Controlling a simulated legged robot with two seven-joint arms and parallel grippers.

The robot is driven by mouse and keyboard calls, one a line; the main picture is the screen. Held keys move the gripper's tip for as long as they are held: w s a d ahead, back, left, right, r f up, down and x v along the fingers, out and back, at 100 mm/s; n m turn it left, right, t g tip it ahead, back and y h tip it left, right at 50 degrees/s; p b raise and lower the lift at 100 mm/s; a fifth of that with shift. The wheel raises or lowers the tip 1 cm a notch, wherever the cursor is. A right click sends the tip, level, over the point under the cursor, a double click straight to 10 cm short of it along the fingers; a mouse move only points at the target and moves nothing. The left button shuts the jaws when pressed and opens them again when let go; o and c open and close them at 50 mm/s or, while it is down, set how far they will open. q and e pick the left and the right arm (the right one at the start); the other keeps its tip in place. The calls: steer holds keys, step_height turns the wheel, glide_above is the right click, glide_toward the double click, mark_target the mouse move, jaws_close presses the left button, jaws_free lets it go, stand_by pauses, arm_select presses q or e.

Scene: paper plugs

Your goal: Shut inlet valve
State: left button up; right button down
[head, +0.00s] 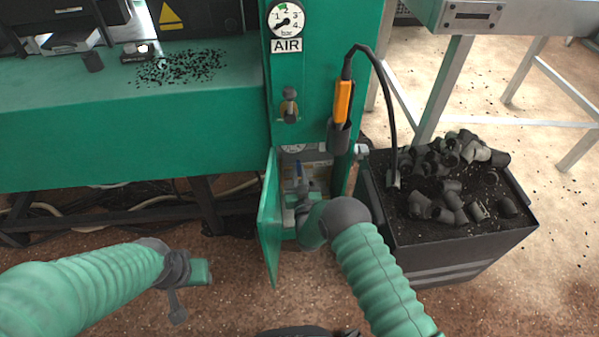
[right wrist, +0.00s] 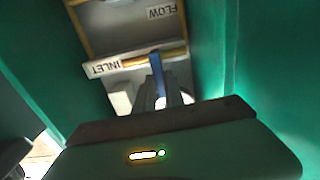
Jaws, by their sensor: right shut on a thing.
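The inlet valve has a blue lever (right wrist: 157,72), beside a white INLET label (right wrist: 104,68) in the right wrist view. The lever stands inside the open compartment of the green column, and a bit of its blue shows in the head view (head: 299,169). My right gripper (right wrist: 161,98) reaches into the compartment and is shut on the blue lever. In the head view my own wrist hides most of it. My left gripper (head: 188,285) hangs over the floor at the lower left, away from the column. Its fingers are not clear enough to judge.
The green compartment door (head: 269,225) stands open left of my right arm. An air gauge (head: 286,20) sits above. A dark bin (head: 455,248) of grey fittings stands right of the column. A cable runs from the orange-handled tool (head: 343,100). A FLOW label (right wrist: 161,12) is above the lever.

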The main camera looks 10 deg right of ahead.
steer(key=shift+s+f, duration=0.15)
steer(key=shift+f, duration=0.2)
steer(key=c, duration=1.4)
jaws_free()
steer(key=shift+c, duration=0.2)
steer(key=shift+r, duration=0.15)
steer(key=shift+r, duration=0.1)
steer(key=s+p, duration=0.7)
steer(key=s, duration=0.9)
steer(key=shift+s, duration=0.35)
steer(key=shift+w, duration=0.1)
